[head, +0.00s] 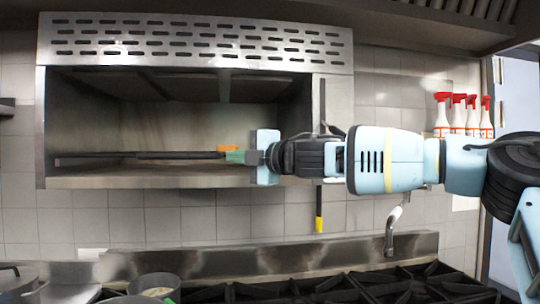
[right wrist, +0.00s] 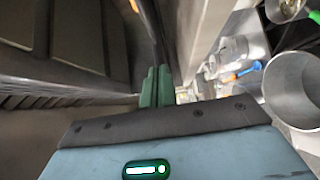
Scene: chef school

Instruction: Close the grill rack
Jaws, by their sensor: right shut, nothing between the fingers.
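The grill (head: 195,45) is a steel wall-mounted box with a slotted top and an open front. Its rack (head: 150,156) shows as a thin dark horizontal bar low in the opening, with an orange piece (head: 227,149) at its right end. My right gripper (head: 234,156) comes in from the right, its green fingers together and empty, beside the orange piece; I cannot tell whether they touch. In the right wrist view the closed fingers (right wrist: 157,84) point along a dark bar. The rack's depth position is hard to judge. My left gripper is not in view.
A dark vertical lever with a yellow tip (head: 319,224) hangs at the grill's right side, partly behind my arm. Below are a stove (head: 350,285) and a pot (head: 155,284). Several spray bottles (head: 458,115) stand at the right. The tiled wall beneath the grill is clear.

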